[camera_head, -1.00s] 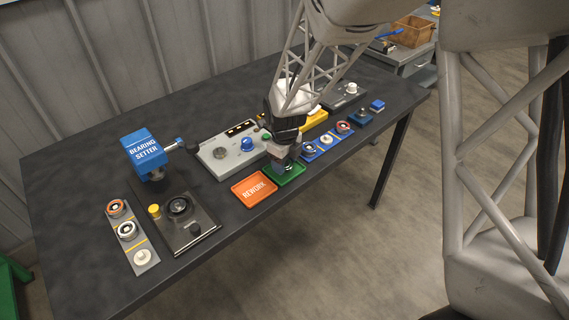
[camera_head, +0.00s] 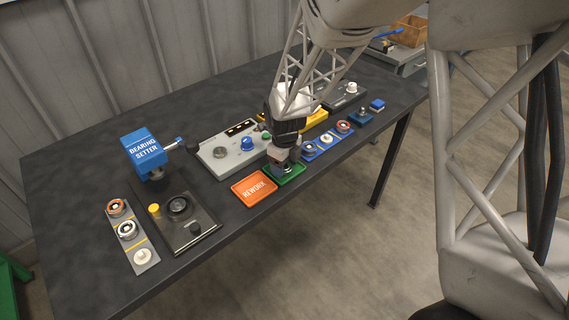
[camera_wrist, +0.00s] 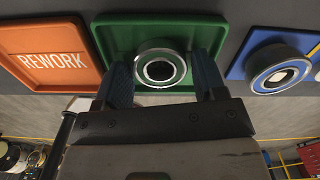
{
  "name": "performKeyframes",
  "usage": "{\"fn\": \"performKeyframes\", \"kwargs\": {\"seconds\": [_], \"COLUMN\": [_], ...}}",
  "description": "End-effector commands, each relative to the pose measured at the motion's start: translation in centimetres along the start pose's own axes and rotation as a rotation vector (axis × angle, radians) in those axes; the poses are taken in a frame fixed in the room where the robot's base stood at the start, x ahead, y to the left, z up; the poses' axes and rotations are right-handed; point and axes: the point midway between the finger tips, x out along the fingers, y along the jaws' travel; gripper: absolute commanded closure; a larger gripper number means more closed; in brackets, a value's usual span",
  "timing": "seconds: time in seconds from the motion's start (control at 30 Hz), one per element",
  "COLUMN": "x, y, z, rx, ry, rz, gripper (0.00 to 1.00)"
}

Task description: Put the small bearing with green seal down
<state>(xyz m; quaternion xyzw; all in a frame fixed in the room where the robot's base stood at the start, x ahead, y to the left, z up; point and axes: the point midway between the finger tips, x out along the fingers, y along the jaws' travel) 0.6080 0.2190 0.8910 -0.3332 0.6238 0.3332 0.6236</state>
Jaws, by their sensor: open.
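The small bearing (camera_wrist: 160,69), a silver ring with a greenish face around a dark bore, sits in the green tray (camera_wrist: 110,32). In the head view the green tray (camera_head: 297,175) lies on the table's front side, partly hidden under my gripper (camera_head: 284,164). In the wrist view my gripper (camera_wrist: 164,78) is open. One finger is on each side of the bearing, with a visible gap to the ring.
The orange REWORK tray (camera_head: 254,189) is just left of the green tray. A blue rack (camera_head: 326,140) with several parts is close on the right. A grey control panel (camera_head: 231,154) stands behind. The blue BEARING SETTER press (camera_head: 143,149) is further left.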

Motion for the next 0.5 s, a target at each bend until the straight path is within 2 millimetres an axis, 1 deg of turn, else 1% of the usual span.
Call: {"fn": "performKeyframes", "kwargs": {"seconds": [0.17,0.27,0.37,0.5], "x": [-0.7,-1.5,-2.7,-4.8], "y": [0.0,0.0,0.0,0.0], "z": [0.0,0.1,0.1,0.1], "rx": [0.000,0.000,0.000,0.000], "ry": [-0.001,-0.002,-0.002,-0.003], "rz": [-0.001,-0.002,-0.002,-0.002], "gripper": [0.36,0.36,0.36,0.36]}}
